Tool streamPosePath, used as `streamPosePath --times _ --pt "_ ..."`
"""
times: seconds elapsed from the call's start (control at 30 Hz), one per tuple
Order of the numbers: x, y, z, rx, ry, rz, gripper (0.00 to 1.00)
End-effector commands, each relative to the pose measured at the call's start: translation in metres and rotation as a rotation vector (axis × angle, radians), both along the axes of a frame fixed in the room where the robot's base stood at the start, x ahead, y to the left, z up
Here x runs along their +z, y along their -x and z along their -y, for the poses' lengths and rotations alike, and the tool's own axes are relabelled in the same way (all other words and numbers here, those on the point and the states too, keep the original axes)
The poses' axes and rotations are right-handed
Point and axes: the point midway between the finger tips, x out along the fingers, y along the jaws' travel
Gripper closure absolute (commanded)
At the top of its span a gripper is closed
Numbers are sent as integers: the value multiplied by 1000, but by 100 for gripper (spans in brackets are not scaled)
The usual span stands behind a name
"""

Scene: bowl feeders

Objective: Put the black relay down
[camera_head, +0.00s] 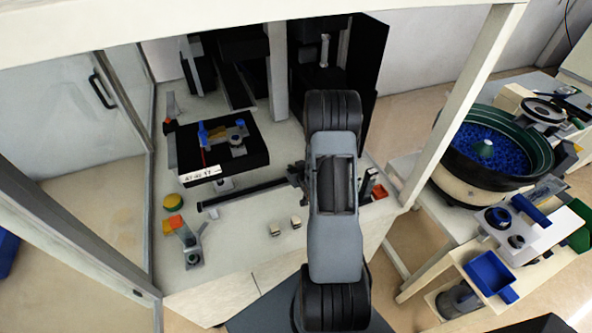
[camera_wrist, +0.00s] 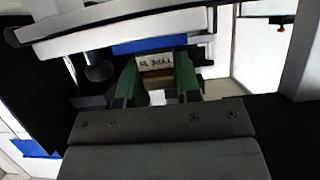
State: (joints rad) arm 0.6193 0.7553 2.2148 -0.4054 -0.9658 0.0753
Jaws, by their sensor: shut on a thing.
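In the wrist view, my gripper (camera_wrist: 156,83) has green fingers standing on either side of a small part. The part, which I take to be the relay (camera_wrist: 156,62), shows a pale face with printed lettering and a tan area below it. Its black sides cannot be made out here. The fingers are closed on it. In the head view, my arm covers the middle of the picture and hides the gripper and the relay.
A black fixture block (camera_head: 243,158) with a white label stands on the pale bench (camera_head: 235,275). Two small light blocks (camera_head: 274,229) sit in front. A bowl feeder (camera_head: 455,190) stands right; blue bin (camera_head: 490,274) lower right.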

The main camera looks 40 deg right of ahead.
Motion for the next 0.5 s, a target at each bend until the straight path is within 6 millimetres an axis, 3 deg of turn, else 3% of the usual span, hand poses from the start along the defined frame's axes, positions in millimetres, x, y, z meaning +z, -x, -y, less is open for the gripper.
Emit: streamPosePath --times 0.33,0.37,0.5 --pt "-3 0 1 -2 1 2 96" --pt "-2 0 1 -1 1 1 68" --pt "-1 0 1 -2 1 1 54"
